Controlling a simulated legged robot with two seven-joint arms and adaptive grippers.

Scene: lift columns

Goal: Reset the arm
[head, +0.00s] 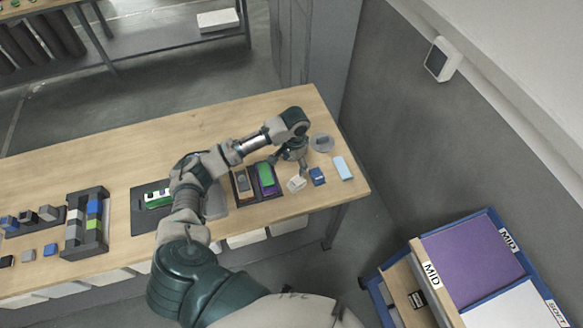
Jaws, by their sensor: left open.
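My left arm reaches up from the bottom of the head view and bends right over the wooden table (130,140). My left gripper (289,165) hangs at its end, pointing down, open, near the table's right part. A dark tray (238,202) with a green and purple item (265,176) and a grey-orange item (243,184) lies just left of the gripper. A whitish block (297,183) lies just below the fingers. I cannot tell whether the fingers touch anything. My right gripper is not in view.
A blue block (317,176), a light blue block (343,168) and a round grey disc (321,142) lie right of the gripper. A dark rack (72,248) stands left. The table's back is clear.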

